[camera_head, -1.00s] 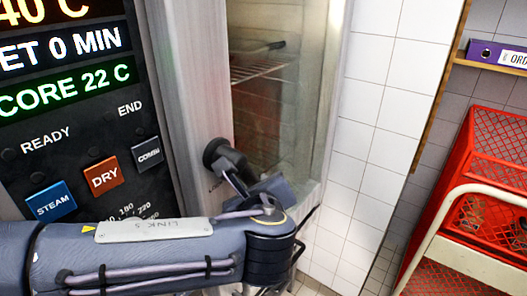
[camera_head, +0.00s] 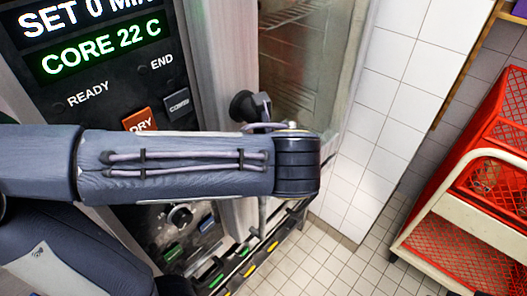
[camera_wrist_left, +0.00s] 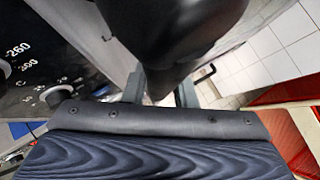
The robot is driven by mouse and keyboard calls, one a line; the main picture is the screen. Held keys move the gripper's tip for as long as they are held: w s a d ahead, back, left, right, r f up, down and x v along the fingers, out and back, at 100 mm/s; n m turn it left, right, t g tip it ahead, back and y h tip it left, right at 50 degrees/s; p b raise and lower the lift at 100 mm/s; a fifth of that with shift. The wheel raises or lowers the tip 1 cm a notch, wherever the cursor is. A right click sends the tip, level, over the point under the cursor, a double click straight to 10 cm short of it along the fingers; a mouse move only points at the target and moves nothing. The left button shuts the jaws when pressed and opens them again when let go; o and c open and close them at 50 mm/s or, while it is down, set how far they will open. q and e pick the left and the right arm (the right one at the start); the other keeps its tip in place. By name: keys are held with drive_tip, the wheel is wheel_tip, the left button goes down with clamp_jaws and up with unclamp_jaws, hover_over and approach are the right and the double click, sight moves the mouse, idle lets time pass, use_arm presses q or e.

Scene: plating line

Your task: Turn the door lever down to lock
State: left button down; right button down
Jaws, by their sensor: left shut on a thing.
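The black door lever (camera_head: 243,106) sits on the metal edge of the oven front, beside the glass door. Its round hub shows in the head view; the rest is mostly hidden behind my left wrist. In the left wrist view the dark lever (camera_wrist_left: 165,30) fills the top middle. My left gripper (camera_wrist_left: 160,92) has a finger on each side of it and is shut on it. In the head view my left forearm crosses in front of the panel and hides the gripper. How far the lever is turned is hard to tell. My right gripper is out of view.
The oven's control panel (camera_head: 110,75) is left of the lever, close behind my forearm. The glass door (camera_head: 300,65) shows wire racks behind it. A red crate trolley (camera_head: 465,235) with a cream frame stands at right. Tiled floor (camera_head: 340,245) between is clear.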

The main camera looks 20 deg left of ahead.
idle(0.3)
use_arm(q)
drive_tip(key=c, duration=1.2)
unclamp_jaws()
drive_tip(key=shift+s, duration=0.1)
drive_tip(key=b+v, duration=0.1)
drive_tip(key=v, duration=0.6)
drive_tip(key=shift+s+d+r, duration=0.15)
drive_tip(key=shift+s+r, duration=0.05)
drive_tip(key=shift+r, duration=0.05)
